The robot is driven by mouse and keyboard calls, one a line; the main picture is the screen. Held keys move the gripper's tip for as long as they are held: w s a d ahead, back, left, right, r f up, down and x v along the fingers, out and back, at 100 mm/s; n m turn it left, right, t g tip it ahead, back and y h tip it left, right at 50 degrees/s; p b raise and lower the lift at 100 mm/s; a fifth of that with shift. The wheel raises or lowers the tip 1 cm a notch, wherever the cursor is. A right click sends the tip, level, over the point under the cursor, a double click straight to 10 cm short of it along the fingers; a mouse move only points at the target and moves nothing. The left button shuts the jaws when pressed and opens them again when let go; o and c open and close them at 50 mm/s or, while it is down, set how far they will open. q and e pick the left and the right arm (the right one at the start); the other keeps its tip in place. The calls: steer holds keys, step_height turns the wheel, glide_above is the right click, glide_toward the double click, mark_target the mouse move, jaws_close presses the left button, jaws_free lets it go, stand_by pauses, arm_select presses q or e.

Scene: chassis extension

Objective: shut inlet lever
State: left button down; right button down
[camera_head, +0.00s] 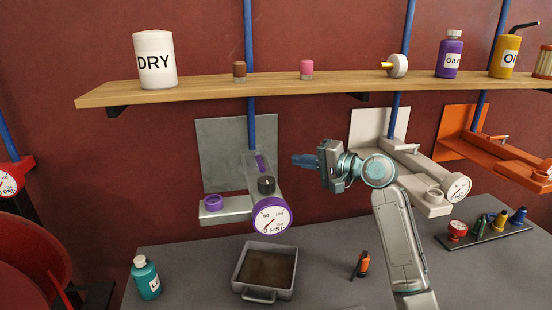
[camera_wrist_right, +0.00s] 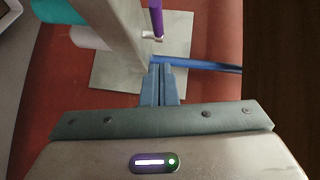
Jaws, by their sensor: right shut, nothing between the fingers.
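A purple lever (camera_head: 260,163) shows on the grey wall-mounted unit (camera_head: 237,207), above a dark round cap and a purple-rimmed pressure gauge (camera_head: 271,216). In the right wrist view the purple lever (camera_wrist_right: 156,18) ends at a small pale pivot near a grey plate. My right gripper (camera_head: 298,161) is to the right of the lever, pointing left toward it, with a gap between them in the head view. Its fingers (camera_wrist_right: 160,85) are shut and empty, below the lever in the wrist view. My left gripper is not in view.
A wooden shelf (camera_head: 330,84) with bottles and caps runs above. A blue pipe (camera_wrist_right: 200,65) crosses behind my fingertips in the wrist view. Below, a metal tray (camera_head: 240,278), a teal bottle (camera_head: 146,278) and an orange-black item (camera_head: 361,265) are on the bench. Similar white and orange units hang at right.

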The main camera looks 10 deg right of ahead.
mark_target(260, 162)
steer(key=w+a+f+p, duration=0.1)
steer(key=w+a+p, duration=0.1)
steer(key=a, duration=0.4)
steer(key=shift+w+a+f+p, duration=0.15)
steer(key=shift+w+p, duration=0.05)
steer(key=shift+p, duration=0.25)
